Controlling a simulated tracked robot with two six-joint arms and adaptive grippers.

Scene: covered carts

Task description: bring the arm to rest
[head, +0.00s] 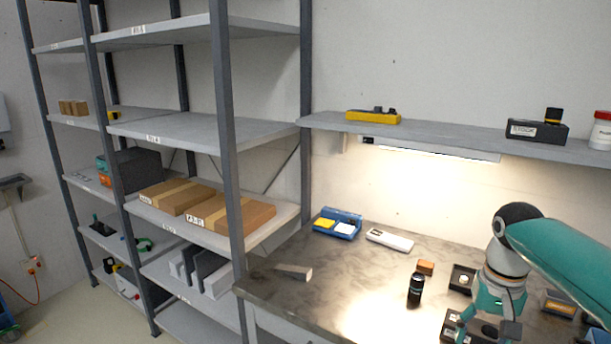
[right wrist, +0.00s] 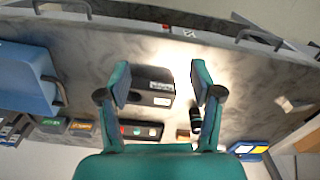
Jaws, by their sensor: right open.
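My right arm comes in from the right in the head view, over the workbench (head: 340,262). Its teal gripper (head: 484,328) points down at the bench's right part. In the right wrist view the gripper (right wrist: 160,84) is open, its two fingers wide apart with nothing held. A dark box with white labels (right wrist: 150,88) lies below, between the fingers in the picture. I cannot tell the height of the fingertips above it. My left gripper is not in view.
A black cylinder (head: 415,288), a small orange-brown block (head: 425,267) and a black tray (head: 461,279) stand near the gripper. A blue holder (head: 337,224) and a white device (head: 390,240) are farther back. A wall shelf (head: 455,139) hangs above; a storage rack (head: 229,130) stands left.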

